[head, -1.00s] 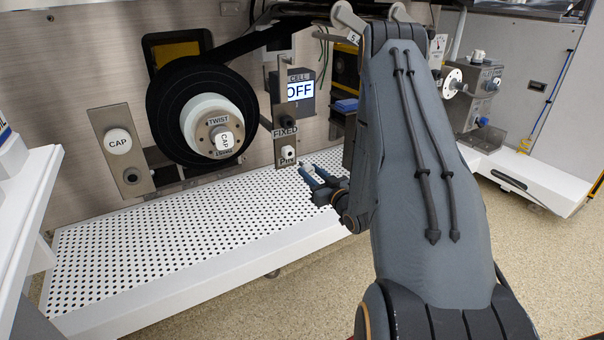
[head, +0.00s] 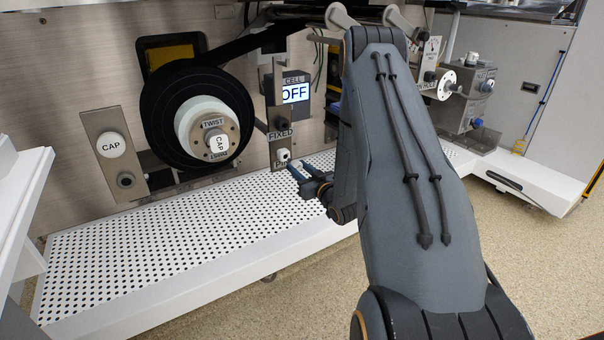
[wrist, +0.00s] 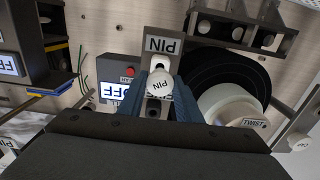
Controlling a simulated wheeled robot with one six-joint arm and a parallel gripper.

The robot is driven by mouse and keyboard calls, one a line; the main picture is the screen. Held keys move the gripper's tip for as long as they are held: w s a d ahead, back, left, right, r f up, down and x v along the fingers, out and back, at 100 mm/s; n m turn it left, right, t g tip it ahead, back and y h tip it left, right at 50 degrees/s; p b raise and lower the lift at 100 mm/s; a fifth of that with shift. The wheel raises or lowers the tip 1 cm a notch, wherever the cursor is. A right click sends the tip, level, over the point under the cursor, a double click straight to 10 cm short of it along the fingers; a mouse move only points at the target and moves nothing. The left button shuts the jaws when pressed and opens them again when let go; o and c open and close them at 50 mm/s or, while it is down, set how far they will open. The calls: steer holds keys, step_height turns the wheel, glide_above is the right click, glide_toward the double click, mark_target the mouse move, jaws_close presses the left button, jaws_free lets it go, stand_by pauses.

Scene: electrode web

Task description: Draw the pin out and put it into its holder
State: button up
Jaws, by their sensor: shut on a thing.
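The pin's round white knob, marked PIN (wrist: 158,86), sits between the blue fingertips of my gripper (wrist: 157,92) in the wrist view, which shows the scene upside down. My gripper is shut on it. Behind the knob is the upright metal bracket with a PIN label (wrist: 162,45). In the head view the bracket (head: 278,105) stands right of the black roll, marked FIXED, with a white knob (head: 284,155) low on it. My gripper (head: 292,169) is at its lower right. How deep the pin sits is hidden. I cannot tell which fitting is the holder.
The black roll with its white TWIST hub and cap (head: 215,142) is left of the bracket. A plate with a CAP knob (head: 110,144) is farther left. The OFF display (head: 296,93) is behind the bracket. A perforated white shelf (head: 150,250) runs below. A part labelled HOLE (head: 427,87) is at right.

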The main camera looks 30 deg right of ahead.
mark_target(291, 160)
steer(key=shift+w, duration=0.45)
steer(key=shift+p, duration=0.5)
stand_by(1.6)
steer(key=shift+w+a+b, duration=0.1)
steer(key=shift+w+b, duration=0.5)
steer(key=shift+w, duration=1.45)
steer(key=o, duration=1.3)
steer(key=shift+c, duration=0.2)
steer(key=shift+s, duration=0.15)
steer(key=s+p, duration=0.2)
steer(key=s, duration=0.5)
steer(key=shift+s, duration=0.25)
